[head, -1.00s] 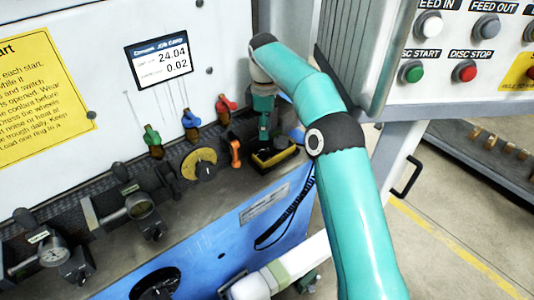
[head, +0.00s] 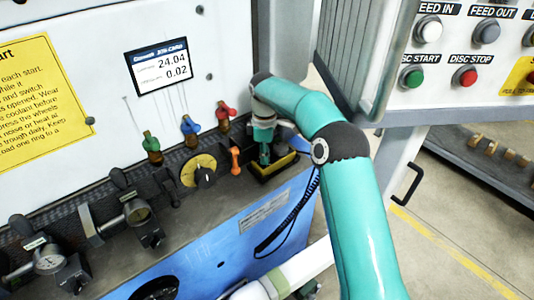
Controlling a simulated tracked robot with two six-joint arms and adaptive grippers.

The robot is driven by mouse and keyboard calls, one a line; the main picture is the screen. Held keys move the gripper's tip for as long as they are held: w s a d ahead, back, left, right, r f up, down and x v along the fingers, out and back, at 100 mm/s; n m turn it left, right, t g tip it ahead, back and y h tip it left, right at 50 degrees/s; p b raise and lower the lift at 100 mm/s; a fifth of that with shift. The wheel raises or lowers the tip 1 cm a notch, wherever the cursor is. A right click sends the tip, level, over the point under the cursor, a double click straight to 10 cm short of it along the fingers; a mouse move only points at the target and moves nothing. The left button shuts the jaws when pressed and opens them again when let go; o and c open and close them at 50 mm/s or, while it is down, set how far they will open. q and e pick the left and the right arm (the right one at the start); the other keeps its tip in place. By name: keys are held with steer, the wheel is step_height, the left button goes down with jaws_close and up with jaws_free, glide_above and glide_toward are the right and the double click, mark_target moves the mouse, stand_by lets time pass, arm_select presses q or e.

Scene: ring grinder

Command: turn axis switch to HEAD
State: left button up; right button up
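My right gripper (head: 264,157) points down at a black box with a yellow rim (head: 275,169) on the machine ledge. Its fingers are small and dark, and I cannot tell whether they are open or shut, or whether they touch anything. No label reading HEAD or axis is legible, so I cannot tell which control is the axis switch. Whatever lies in the box is partly hidden by the gripper.
Green (head: 152,146), blue (head: 189,127) and red (head: 223,115) valve levers stand behind the dial. An orange lever (head: 235,160) is between dial and box. A coiled black cord (head: 291,215) hangs below. A button panel (head: 465,55) is upper right; dial gauges (head: 49,259) are lower left.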

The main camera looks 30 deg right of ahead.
jaws_close()
steer(key=shift+r+m+p, duration=0.1)
steer(key=shift+m+p, duration=0.55)
steer(key=shift+m, duration=0.35)
steer(key=shift+m+p, duration=0.35)
steer(key=shift+m, duration=1.05)
steer(key=o, duration=0.6)
jaws_free()
steer(key=shift+f, duration=0.2)
steer(key=shift+r, duration=0.1)
